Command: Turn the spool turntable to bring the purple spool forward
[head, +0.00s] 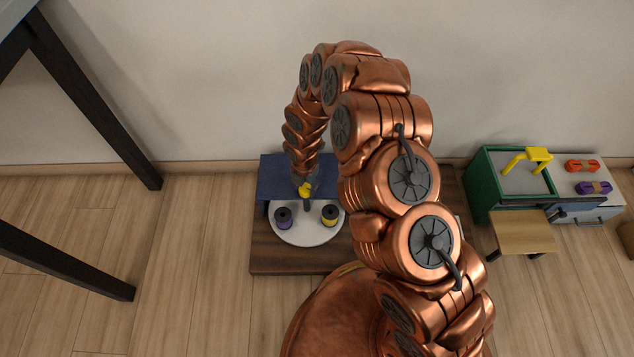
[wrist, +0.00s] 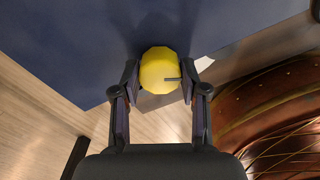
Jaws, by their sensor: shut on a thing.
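The spool turntable is a round white disc (head: 305,234) on a dark wooden board. The purple spool (head: 283,217) stands on its front left and a yellow spool (head: 330,214) on its front right. A yellow knob (head: 305,188) sits at the turntable's back, by a blue panel (head: 268,184). My gripper (wrist: 160,82) is shut on the yellow knob, which shows between the two fingers in the wrist view. In the head view my arm comes down over the knob from above, and the fingers are hard to make out. Anything behind the arm is hidden.
A green box (head: 481,182) with a yellow handle (head: 538,155) stands at the right. Orange (head: 581,166) and purple (head: 594,188) cord bundles lie on a grey top beside it. A small wooden stool (head: 524,233) is in front. Floor left of the board is clear up to black table legs (head: 85,92).

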